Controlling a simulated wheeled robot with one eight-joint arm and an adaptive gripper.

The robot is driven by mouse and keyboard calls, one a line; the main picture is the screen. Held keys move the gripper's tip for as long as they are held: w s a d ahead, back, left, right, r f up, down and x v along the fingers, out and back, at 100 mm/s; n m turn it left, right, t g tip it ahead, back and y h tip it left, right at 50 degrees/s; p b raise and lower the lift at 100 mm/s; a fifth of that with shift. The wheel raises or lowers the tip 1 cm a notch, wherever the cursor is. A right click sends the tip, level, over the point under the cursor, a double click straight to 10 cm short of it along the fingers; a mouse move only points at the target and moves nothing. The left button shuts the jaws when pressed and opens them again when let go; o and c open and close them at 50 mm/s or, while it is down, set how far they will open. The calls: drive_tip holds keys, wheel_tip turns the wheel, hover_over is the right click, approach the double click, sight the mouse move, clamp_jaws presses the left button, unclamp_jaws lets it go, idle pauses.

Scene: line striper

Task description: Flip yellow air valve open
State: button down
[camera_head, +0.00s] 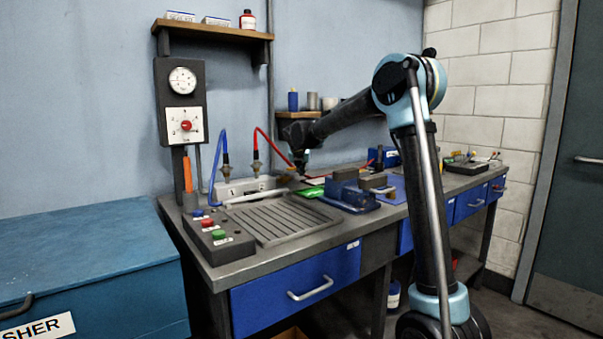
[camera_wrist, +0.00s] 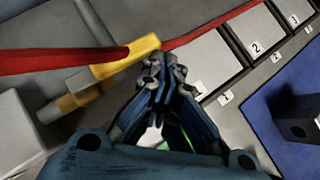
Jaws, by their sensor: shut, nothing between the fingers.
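The yellow air valve (camera_wrist: 128,57) shows in the wrist view, left of my fingertips, as a yellow lever-like piece above a brass-coloured fitting (camera_wrist: 75,100). Its right end lies close beside my fingertips; I cannot tell whether they touch. My gripper (camera_wrist: 163,65) is shut with nothing between its fingers. In the head view my gripper (camera_head: 301,166) is low over the back of the bench, beside the red hose.
A red hose (camera_wrist: 60,60) crosses by the valve. Numbered pale plates (camera_wrist: 258,42) lie to the right. A blue mat (camera_wrist: 285,125) bears a dark block (camera_wrist: 300,120). The head view shows a ribbed tray (camera_head: 283,220) and a button box (camera_head: 215,236) on the bench.

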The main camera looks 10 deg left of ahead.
drive_tip(key=shift+r, duration=0.1)
drive_tip(key=s+d+r, duration=0.5)
drive_tip(key=r, duration=0.1)
drive_tip(key=shift+r, duration=0.4)
